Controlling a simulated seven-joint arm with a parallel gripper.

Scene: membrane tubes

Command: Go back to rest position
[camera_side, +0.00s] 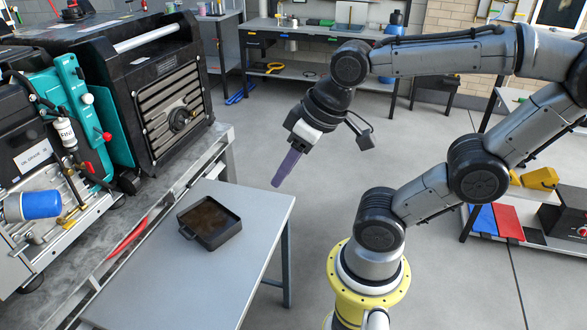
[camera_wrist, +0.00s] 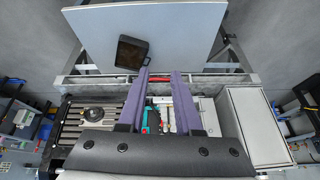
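My gripper (camera_side: 278,183) has two purple fingers and hangs in the air, pointing down and slightly left, above and beyond the far right corner of the grey table. In the wrist view the fingers (camera_wrist: 160,72) stand apart with nothing between them, so it is open and empty. A black open-topped tray (camera_side: 233,231) lies on the table; it also shows in the wrist view (camera_wrist: 133,64). I see no object in it. The gripper is apart from both tray and table.
The grey table (camera_side: 215,285) is otherwise bare. A machine with teal panels (camera_side: 75,110) and a black housing (camera_side: 178,112) stands at the left, with a blue cylinder (camera_side: 42,205) in front. A workbench (camera_side: 300,70) is at the back.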

